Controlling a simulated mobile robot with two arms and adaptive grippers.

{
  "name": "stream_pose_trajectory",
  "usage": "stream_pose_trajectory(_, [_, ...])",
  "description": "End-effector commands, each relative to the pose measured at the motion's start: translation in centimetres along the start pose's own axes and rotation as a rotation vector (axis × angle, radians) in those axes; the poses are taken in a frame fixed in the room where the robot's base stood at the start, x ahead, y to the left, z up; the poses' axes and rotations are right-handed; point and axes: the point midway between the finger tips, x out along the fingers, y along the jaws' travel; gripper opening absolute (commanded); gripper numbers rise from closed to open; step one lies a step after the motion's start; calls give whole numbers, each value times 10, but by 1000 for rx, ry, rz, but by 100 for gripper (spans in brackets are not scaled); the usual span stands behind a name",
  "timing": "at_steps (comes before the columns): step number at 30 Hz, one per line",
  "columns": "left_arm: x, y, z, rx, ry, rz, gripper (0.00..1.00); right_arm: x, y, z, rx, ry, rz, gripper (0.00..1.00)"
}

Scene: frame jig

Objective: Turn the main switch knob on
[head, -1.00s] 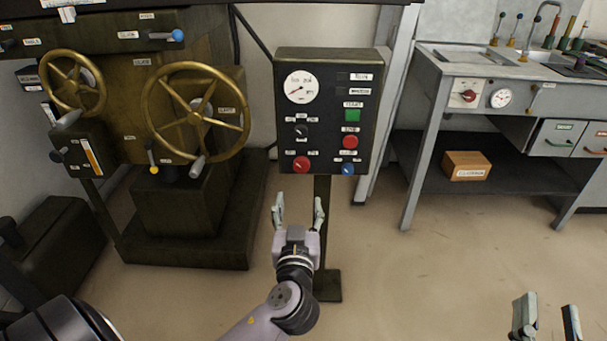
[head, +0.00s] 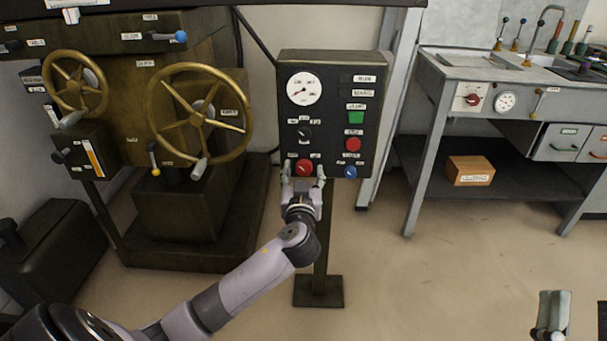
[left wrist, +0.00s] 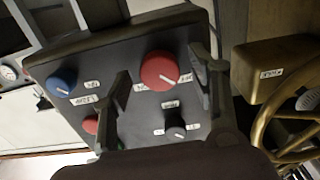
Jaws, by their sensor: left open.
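The dark control box (head: 372,120) stands on a post in the middle of the head view. A round red knob (head: 304,167) with a white mark sits at its lower left. In the left wrist view the red knob (left wrist: 160,68) shows large, its mark slanting to the lower right. My left gripper (head: 304,173) is open, its fingers on either side of the red knob in the head view. In the wrist view the fingers appear nearer the camera; I cannot tell whether they touch it. My right gripper (head: 577,315) is open and empty at the lower right, partly cut off.
On the box are a gauge (head: 304,88), a small black knob (head: 304,134), a green button (head: 355,117), a red button (head: 353,144) and a blue knob (head: 350,171). Brass handwheels (head: 200,112) stand left. A grey workbench (head: 430,130) stands right.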

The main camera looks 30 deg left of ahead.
Motion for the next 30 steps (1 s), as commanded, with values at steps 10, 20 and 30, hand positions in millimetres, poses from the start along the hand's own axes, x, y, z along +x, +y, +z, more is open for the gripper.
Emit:
stream_pose_trajectory(10, [0,0,0,0,0,0,35,0,0,0,0,-1,0,40])
stream_pose_trajectory(20, [0,0,0,0,-1,0,13,0,0,1,0,-3,0,40])
stream_pose_trajectory(30, [-1,0,0,17,-2,-1,6,1,0,3,0,-21,1,40])
